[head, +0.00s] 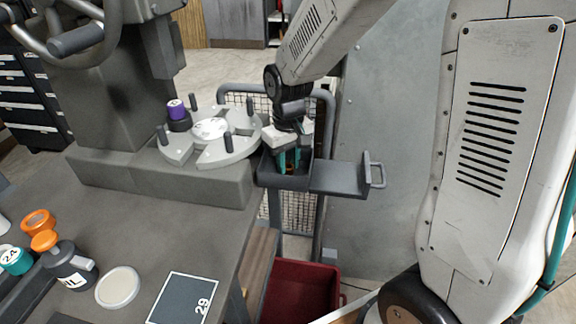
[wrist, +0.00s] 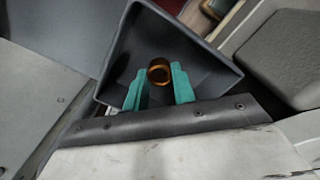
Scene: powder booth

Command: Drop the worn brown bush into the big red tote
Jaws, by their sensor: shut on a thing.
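My gripper (head: 290,158) points down into a small dark grey bin (head: 270,180) at the table's right edge. In the wrist view its teal fingers (wrist: 159,86) are shut on the worn brown bush (wrist: 159,65), a short copper-brown ring. The bush is inside the bin's walls in that view; I cannot tell whether it touches the bottom. In the head view the bush is mostly hidden by the fingers and the bin. The big red tote (head: 300,290) stands low on the floor, right of the table, below the bin.
A grey shelf with a handle (head: 340,178) joins the bin's right side. A round fixture with pegs (head: 212,132) and a purple-topped piece (head: 177,110) stand to the left. An oil bottle (head: 70,262), a pale disc (head: 117,287) and a card marked 29 (head: 182,298) lie nearer.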

